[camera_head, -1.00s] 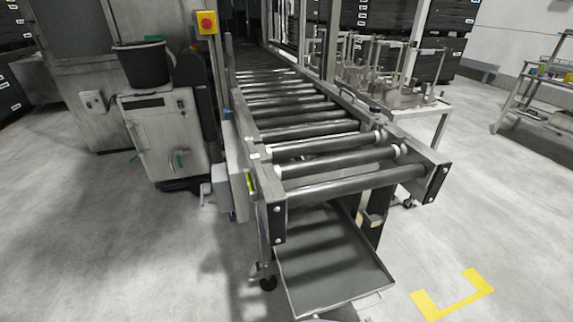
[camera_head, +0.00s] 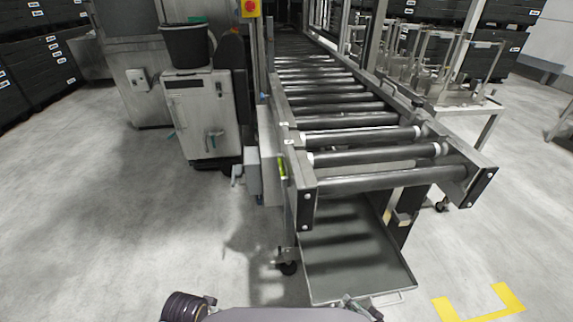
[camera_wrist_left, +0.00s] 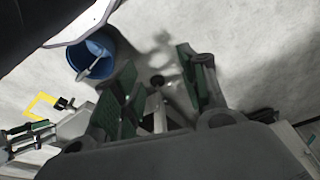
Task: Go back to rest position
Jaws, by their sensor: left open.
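My left gripper (camera_wrist_left: 160,85) is open in the left wrist view, with its green-padded fingers apart and nothing between them. In the head view, a dark rounded part of my left arm shows at the bottom edge, but its fingers do not. My right gripper (camera_head: 362,307) shows only in part at the bottom edge of the head view, in front of the tray under the conveyor. A gripper with green pads at the left of the left wrist view looks like my right one (camera_wrist_left: 27,136). Whether it is open is unclear.
A roller conveyor (camera_head: 385,180) with a tray (camera_head: 355,265) beneath stands ahead. A white cabinet (camera_head: 200,110) with a black bucket (camera_head: 187,44) stands to its left. A blue bucket (camera_wrist_left: 92,57) is on the floor in the left wrist view. Floor at left is clear.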

